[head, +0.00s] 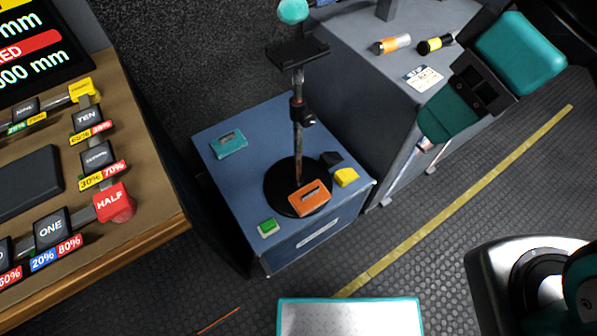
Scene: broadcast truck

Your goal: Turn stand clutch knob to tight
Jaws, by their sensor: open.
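The stand (298,150) has a round black base and a thin upright pole, and it stands on a low blue-grey cabinet. The black clutch knob (307,119) sticks out from a collar about midway up the pole, on its right side. It is small, and I cannot read its setting. A dark flat plate (297,54) tops the pole. My gripper (482,86), teal and black, hangs at the upper right, well apart from the stand and knob. It is open, with nothing seen held in it.
The low cabinet (222,178) also carries a teal box, an orange box on the stand's base, a yellow-and-black item and a green button. A taller grey cabinet (345,50) behind holds two small cylinders and a card. A switch console (140,150) stands left. Floor is clear along the yellow line.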

